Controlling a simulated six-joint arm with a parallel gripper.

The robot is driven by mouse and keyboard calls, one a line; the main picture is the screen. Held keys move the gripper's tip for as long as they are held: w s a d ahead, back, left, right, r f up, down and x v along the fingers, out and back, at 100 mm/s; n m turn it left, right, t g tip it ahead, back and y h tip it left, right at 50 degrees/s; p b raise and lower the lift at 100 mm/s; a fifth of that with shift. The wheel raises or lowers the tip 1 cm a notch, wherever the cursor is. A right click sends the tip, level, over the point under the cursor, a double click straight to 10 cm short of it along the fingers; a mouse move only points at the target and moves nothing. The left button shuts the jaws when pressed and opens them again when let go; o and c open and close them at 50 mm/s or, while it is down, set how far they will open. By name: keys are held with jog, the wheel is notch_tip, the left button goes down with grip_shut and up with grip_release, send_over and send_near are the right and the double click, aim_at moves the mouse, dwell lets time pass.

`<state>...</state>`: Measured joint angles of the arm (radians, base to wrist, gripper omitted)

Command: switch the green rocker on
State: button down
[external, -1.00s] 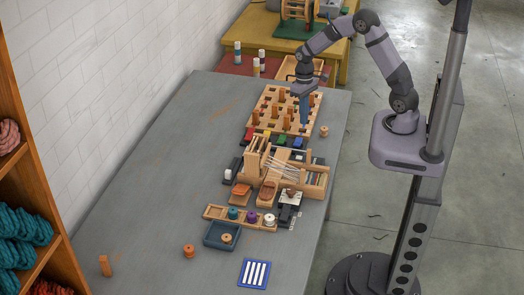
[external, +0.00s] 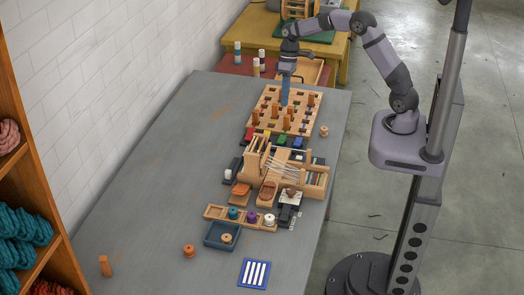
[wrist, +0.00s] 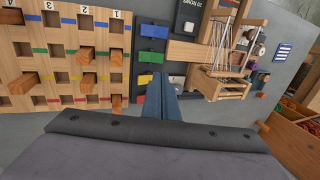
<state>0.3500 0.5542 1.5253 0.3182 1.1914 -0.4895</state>
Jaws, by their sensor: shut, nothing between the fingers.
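The green rocker (external: 283,140) is in a row of coloured rockers on a dark strip, between the yellow rocker (external: 266,136) and the blue rocker (external: 298,142). In the wrist view the green rocker (wrist: 151,56) lies just above and left of my fingertips, apart from them. Which way it is tilted is too small to tell. My gripper (external: 284,104) points down over the wooden peg board, behind the rocker row. In the wrist view my gripper (wrist: 161,80) has its blue fingers together and empty, partly hiding the row's lower end.
The slotted peg board (external: 262,105) with several upright wooden pegs stands behind the rockers. A small wooden loom (external: 318,180) stands in front of them. A red rocker (external: 249,134) ends the row at left. The grey table (external: 160,180) is mostly clear at left.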

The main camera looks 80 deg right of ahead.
aim_at(281, 141)
jog(key=shift+f, duration=0.1)
jog(key=p+x, duration=0.4)
jog(key=x, duration=0.9)
jog(key=shift+a+f, duration=0.15)
jog(key=shift+f, duration=0.2)
jog(key=shift+f, duration=0.1)
jog(key=shift+a+f+b, duration=0.25)
jog(key=shift+f+b, duration=0.1)
jog(key=shift+b, duration=0.15)
jog(key=shift+r, duration=0.15)
jog(key=shift+d, duration=0.2)
jog(key=shift+d+r, duration=0.15)
jog(key=shift+d, duration=0.45)
